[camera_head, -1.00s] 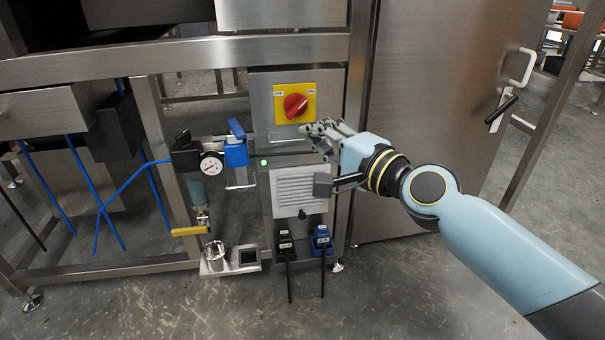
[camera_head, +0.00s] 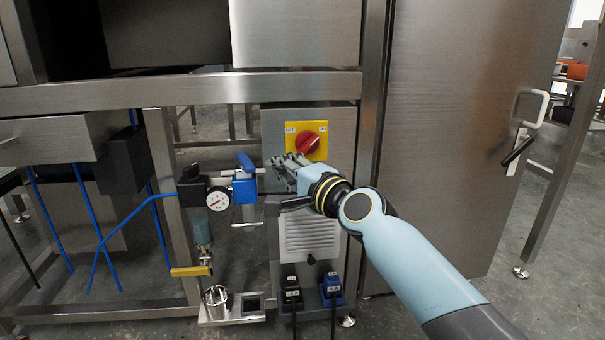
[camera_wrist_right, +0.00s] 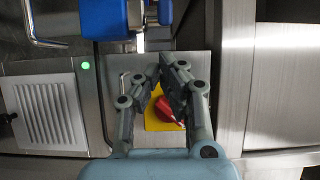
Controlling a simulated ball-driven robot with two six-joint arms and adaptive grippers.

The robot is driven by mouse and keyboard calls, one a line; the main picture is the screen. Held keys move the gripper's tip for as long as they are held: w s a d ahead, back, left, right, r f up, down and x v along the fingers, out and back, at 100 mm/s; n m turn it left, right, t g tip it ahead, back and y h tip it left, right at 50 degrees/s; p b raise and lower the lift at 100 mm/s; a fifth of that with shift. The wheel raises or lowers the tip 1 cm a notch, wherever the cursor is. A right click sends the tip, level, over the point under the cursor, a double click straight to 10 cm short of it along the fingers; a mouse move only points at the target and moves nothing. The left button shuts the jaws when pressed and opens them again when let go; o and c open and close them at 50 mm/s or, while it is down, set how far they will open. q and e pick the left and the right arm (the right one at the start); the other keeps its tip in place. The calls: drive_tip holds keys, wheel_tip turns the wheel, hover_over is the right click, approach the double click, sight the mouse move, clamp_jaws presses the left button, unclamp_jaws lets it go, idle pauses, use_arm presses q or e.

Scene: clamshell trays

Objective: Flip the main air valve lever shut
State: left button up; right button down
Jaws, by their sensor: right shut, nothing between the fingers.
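A blue valve body (camera_head: 244,190) with a blue lever (camera_head: 246,162) on top sits beside a round pressure gauge (camera_head: 218,199). The lever slants, its upper end leaning left in the head view. In the right wrist view the blue valve body (camera_wrist_right: 105,18) is at the top edge, with a blue piece beside it. My right gripper (camera_head: 286,160) is just right of the lever, apart from it, in front of the panel. Its fingers are shut and empty, with tips converging in the right wrist view (camera_wrist_right: 160,68). My left gripper is not in view.
A red rotary switch (camera_head: 307,145) on a yellow plate is close behind the right fingers. A yellow handle (camera_head: 190,271) is lower left. A vented box (camera_head: 308,238) and two plugs are below. A steel door (camera_head: 460,130) stands right; frame posts bound the left.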

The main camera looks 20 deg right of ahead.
sight(246, 166)
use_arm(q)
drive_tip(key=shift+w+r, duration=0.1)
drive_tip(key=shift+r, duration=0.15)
use_arm(e)
drive_tip(key=shift+a+r, duration=0.1)
drive_tip(key=shift+a, duration=0.85)
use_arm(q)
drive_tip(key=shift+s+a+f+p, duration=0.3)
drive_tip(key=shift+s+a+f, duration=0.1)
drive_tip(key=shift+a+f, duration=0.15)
use_arm(e)
drive_tip(key=shift+s+a, duration=0.2)
drive_tip(key=shift+a, duration=0.35)
drive_tip(key=shift+s+a, duration=0.2)
drive_tip(key=shift+a, duration=0.3)
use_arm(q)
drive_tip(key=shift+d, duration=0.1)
